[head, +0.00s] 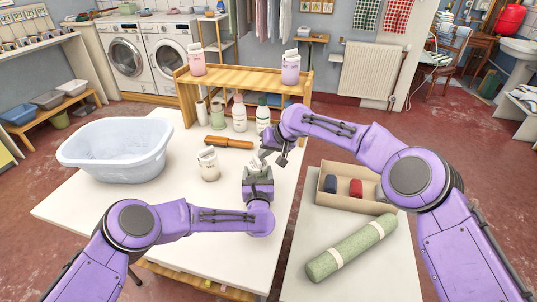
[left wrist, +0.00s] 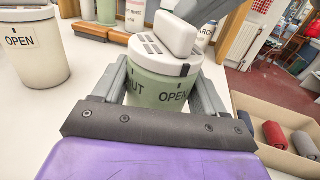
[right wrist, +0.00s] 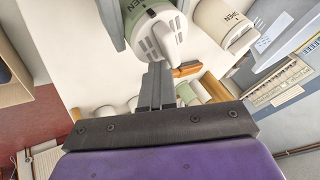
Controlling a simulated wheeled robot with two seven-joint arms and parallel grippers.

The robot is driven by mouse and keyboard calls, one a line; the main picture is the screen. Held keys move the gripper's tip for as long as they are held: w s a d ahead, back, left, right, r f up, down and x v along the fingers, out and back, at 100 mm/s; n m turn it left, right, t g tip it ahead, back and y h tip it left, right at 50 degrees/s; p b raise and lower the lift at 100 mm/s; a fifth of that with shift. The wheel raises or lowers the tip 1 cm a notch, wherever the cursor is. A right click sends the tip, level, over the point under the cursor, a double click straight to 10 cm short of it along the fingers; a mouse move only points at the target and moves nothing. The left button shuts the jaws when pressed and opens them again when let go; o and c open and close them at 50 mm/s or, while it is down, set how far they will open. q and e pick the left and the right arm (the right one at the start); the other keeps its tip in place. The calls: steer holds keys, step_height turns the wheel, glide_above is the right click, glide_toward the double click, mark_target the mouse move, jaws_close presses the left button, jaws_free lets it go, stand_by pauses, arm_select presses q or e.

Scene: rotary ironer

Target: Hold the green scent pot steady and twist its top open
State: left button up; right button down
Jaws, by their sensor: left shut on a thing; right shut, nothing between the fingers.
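The green scent pot (left wrist: 160,90) stands upright between the fingers of my left gripper (head: 258,178), which is shut on its body. Its white slotted top (left wrist: 146,52) carries a raised white grip bar (left wrist: 176,34). A dark mark on the top's rim sits above the word OPEN on the body; part of another word, ending in UT, shows left of it. My right gripper (right wrist: 158,78) is shut and empty, with its fingertips close beside the grip bar. I cannot tell whether they touch it. The top sits on the pot.
A cream pot (head: 208,165) stands left of the green one. A wooden roller (head: 229,142), bottles (head: 239,117) and a wooden shelf (head: 245,76) are behind. A pale blue tub (head: 115,150) is at left. A cardboard box (head: 330,190) and green roll (head: 350,248) lie on the right table.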

arm_select(q)
steer(key=shift+s+d, duration=0.15)
steer(key=shift+d, duration=0.2)
arm_select(e)
steer(key=shift+a, duration=0.3)
arm_select(q)
steer(key=shift+a+r, duration=0.1)
arm_select(e)
steer(key=shift+s, duration=0.95)
arm_select(q)
steer(key=shift+a, duration=0.15)
arm_select(e)
steer(key=d+r, duration=0.8)
steer(key=d, duration=0.2)
steer(key=shift+r, duration=0.25)
steer(key=shift+s, duration=0.1)
arm_select(q)
steer(key=o, duration=1.2)
